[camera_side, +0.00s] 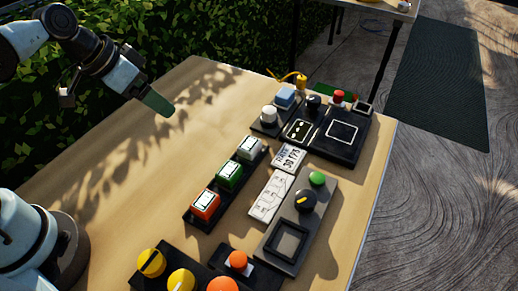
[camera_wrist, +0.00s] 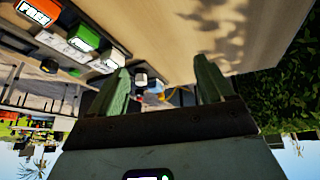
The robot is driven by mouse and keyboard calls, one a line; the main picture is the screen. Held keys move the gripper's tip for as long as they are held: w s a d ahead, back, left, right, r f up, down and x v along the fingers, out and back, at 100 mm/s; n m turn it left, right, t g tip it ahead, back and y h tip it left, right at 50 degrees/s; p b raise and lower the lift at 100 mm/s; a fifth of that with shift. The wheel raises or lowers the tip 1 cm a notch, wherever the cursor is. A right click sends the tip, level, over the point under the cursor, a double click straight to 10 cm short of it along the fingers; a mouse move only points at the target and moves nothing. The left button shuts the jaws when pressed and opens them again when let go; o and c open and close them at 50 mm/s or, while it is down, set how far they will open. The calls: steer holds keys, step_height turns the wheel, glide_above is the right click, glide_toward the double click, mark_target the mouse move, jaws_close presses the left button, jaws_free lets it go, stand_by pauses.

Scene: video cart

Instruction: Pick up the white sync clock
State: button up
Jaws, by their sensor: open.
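The white sync clock (camera_side: 250,148) looks like a small pale box with a lit face. It stands at the far end of a dark tray (camera_side: 191,220), in a row with a green box (camera_side: 229,175) and an orange box (camera_side: 205,205). In the wrist view the white clock (camera_wrist: 108,60) shows at the left, partly hidden behind a finger. My gripper (camera_side: 158,104) is raised above the table, to the left of the clock and well apart from it. In the wrist view my gripper (camera_wrist: 162,82) has its two green fingers spread with nothing between them.
A white label card (camera_side: 289,158) and a grey panel with a black knob (camera_side: 306,200) lie right of the tray. A black panel (camera_side: 340,133) is behind. Yellow and orange knobs (camera_side: 181,281) stand at the front. The table's left part (camera_side: 140,170) is clear.

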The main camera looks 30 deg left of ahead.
mark_target(248, 143)
steer(key=w+d+f+m+g+h, duration=0.55)
steer(key=w+m+h, duration=0.35)
steer(key=m, duration=0.6)
steer(key=shift+t+h, duration=0.25)
steer(key=shift+h, duration=0.15)
steer(key=x, duration=0.8)
steer(key=s+x, duration=0.1)
steer(key=x, duration=0.4)
steer(key=shift+f, duration=0.1)
steer(key=shift+a, duration=0.1)
steer(key=c, duration=1.1)
